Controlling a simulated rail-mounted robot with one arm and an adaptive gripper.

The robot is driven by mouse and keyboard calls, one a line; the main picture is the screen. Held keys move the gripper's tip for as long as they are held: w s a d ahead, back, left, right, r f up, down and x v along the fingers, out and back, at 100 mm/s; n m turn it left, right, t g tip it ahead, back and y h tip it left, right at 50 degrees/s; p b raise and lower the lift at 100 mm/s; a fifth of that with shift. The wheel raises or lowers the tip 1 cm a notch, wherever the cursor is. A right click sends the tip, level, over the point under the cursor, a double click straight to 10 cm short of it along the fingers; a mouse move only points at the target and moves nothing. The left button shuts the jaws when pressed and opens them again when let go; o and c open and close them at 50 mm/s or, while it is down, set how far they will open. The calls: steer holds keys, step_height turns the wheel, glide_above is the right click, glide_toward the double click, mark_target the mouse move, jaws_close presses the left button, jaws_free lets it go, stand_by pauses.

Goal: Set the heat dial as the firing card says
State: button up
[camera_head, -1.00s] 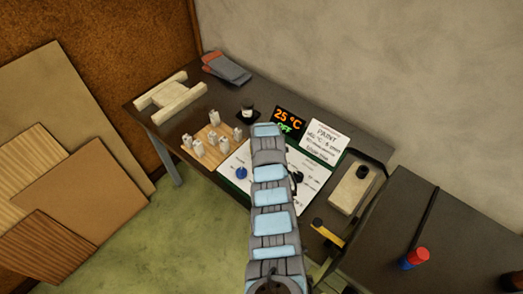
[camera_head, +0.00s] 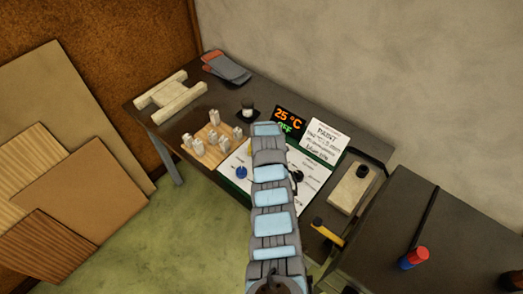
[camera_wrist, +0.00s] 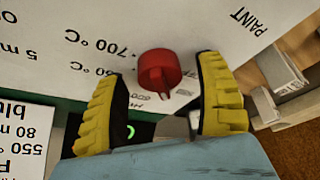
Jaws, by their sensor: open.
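The red heat dial (camera_wrist: 158,72) is on the white panel (camera_wrist: 60,65), with a pointer toward the bottom of the wrist view. "700 °C" is printed beside it, with a lower, partly hidden figure below. My gripper (camera_wrist: 162,74) is open, its yellow fingers on either side of the dial; contact cannot be judged. In the head view my arm hides the dial. In the wrist view the card (camera_wrist: 22,140) is upside down and cut off, with "550" legible.
A display (camera_head: 289,121) reads 25 °C and OFF. A blue knob (camera_head: 241,173) and a black knob (camera_head: 298,176) are also on the panel. A wooden board (camera_head: 207,152) with small pale blocks stands left. A beige block with a black knob (camera_head: 353,189) lies right.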

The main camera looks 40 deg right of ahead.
steer(key=shift+s+r, duration=0.1)
steer(key=shift+r, duration=0.5)
steer(key=shift+s+a+r, duration=0.2)
steer(key=shift+s+r, duration=0.05)
steer(key=shift+r, duration=0.2)
steer(key=shift+v, duration=1.15)
steer(key=v, duration=0.7)
steer(key=shift+a, duration=0.1)
